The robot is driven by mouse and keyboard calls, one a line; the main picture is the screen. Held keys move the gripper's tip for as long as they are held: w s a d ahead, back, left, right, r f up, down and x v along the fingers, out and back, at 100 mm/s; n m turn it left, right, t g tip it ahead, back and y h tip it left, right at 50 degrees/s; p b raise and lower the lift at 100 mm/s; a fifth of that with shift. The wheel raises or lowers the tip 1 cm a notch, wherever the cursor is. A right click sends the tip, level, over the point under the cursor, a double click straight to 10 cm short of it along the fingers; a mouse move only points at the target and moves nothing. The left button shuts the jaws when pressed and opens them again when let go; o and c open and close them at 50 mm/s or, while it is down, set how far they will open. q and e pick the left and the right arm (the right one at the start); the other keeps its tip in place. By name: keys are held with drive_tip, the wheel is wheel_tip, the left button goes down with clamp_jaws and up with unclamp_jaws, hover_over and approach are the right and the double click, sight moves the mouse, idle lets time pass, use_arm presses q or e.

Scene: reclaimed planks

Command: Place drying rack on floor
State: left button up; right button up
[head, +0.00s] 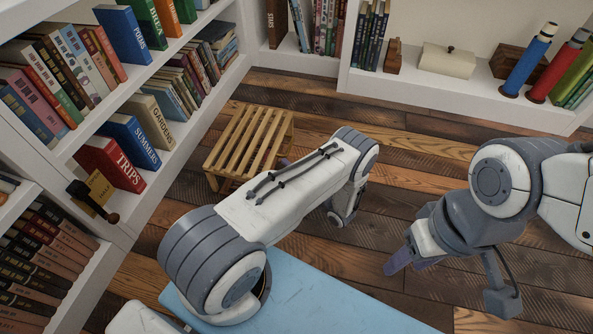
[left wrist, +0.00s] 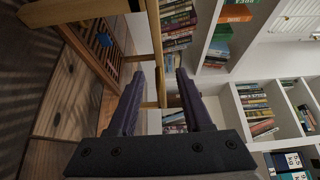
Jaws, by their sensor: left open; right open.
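The wooden slatted drying rack (head: 248,140) stands on the plank floor beside the left bookcase, its slatted top facing up. In the left wrist view, its pale wooden bars (left wrist: 155,45) fill the upper left. My left gripper (left wrist: 160,82) is open there, with one wooden bar showing between its two fingers; I cannot tell whether they touch it. In the head view my left arm hides most of that gripper, at the rack's right side. My right gripper (head: 447,280) is open and empty above the floor, well to the right of the rack.
A white bookcase (head: 150,90) full of books runs along the left, close to the rack. A low white shelf (head: 455,90) with books and boxes lines the back. A light blue surface (head: 300,300) is at the front. Plank floor (head: 420,160) is clear in the middle.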

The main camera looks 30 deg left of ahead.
use_arm(q)
drive_tip(key=s+d+r+g+h, duration=0.2)
drive_tip(key=d+r, duration=0.1)
drive_tip(key=r, duration=0.3)
drive_tip(key=s+d+r+n+g+h, duration=0.1)
drive_tip(key=d+r+g, duration=0.1)
drive_tip(key=d+r, duration=0.3)
drive_tip(key=s+d+r+g+h, duration=0.2)
drive_tip(key=r, duration=0.6)
drive_tip(key=s+d+r+m+h, duration=0.2)
drive_tip(key=s+d+r+h, duration=0.4)
drive_tip(key=s, duration=0.5)
drive_tip(key=s+d+r+m+h, duration=0.3)
drive_tip(key=s+d+r+h, duration=0.3)
drive_tip(key=s+d, duration=0.5)
drive_tip(key=shift+s+d+t+h, duration=0.15)
drive_tip(key=shift+t+h, duration=0.25)
drive_tip(key=shift+h, duration=0.2)
drive_tip(key=shift+r, duration=0.15)
wheel_tip(320, 180, up, 57)
drive_tip(key=p, duration=5.6)
drive_tip(key=shift+p, duration=0.35)
